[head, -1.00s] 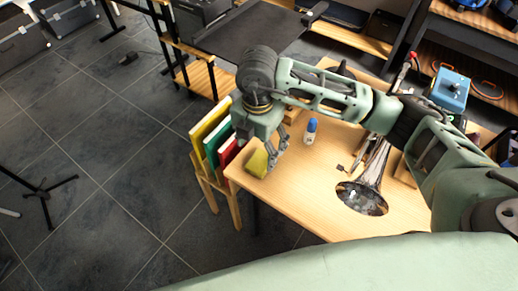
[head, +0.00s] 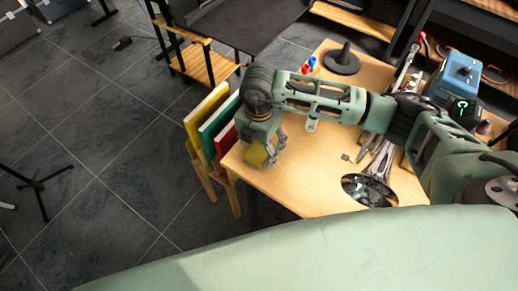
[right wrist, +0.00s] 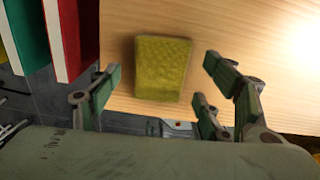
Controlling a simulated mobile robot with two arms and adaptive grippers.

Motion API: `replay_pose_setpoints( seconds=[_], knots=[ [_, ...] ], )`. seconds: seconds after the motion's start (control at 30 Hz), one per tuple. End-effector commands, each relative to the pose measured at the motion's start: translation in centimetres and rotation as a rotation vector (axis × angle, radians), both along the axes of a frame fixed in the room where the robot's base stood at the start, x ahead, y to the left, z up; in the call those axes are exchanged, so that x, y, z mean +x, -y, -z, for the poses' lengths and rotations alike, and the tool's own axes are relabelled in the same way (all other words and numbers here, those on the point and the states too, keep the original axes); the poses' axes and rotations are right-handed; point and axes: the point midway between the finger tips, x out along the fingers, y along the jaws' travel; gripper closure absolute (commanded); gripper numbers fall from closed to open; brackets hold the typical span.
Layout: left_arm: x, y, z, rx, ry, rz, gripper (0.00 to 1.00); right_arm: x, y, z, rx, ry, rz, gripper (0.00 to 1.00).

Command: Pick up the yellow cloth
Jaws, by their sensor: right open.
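The yellow cloth (head: 256,155) is a small folded block on the left end of the wooden table (head: 290,190). It also shows in the right wrist view, where the yellow cloth (right wrist: 162,68) lies flat near the table edge. My right gripper (head: 266,150) is over it, pointing down, and partly covers it in the head view. In the right wrist view my right gripper (right wrist: 160,88) is open, with fingers on either side of the cloth and visible gaps between. My left gripper is not in view.
Yellow, green and red books or folders (head: 211,122) stand in a wooden rack beside the table's left edge. A black round stand (head: 342,61) and a blue device (head: 458,78) are farther back.

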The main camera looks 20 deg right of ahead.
Motion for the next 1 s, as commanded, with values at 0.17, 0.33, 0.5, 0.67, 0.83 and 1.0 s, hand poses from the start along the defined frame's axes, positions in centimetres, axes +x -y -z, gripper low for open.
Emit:
replay_pose_setpoints(
  seconds=[0.17, 0.33, 0.5, 0.67, 0.83, 1.0],
  knots=[
    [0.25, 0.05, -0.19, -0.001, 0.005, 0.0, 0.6, -0.01, -0.03, 1.12, 0.0, 0.0, 0.0, 0.29],
    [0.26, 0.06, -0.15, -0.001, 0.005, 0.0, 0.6, 0.0, -0.04, 1.13, 0.001, 0.001, -0.001, 0.29],
    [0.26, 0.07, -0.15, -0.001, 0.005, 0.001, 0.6, 0.0, -0.04, 1.11, 0.001, 0.001, -0.001, 0.43],
    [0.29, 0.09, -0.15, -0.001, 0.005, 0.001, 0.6, 0.01, -0.05, 1.09, 0.001, 0.001, -0.001, 0.56],
    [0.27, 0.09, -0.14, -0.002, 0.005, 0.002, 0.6, 0.01, -0.05, 1.08, 0.001, 0.001, -0.001, 0.68],
    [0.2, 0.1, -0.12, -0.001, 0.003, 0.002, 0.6, 0.01, -0.05, 1.06, 0.001, 0.001, -0.001, 0.68]
  ],
)
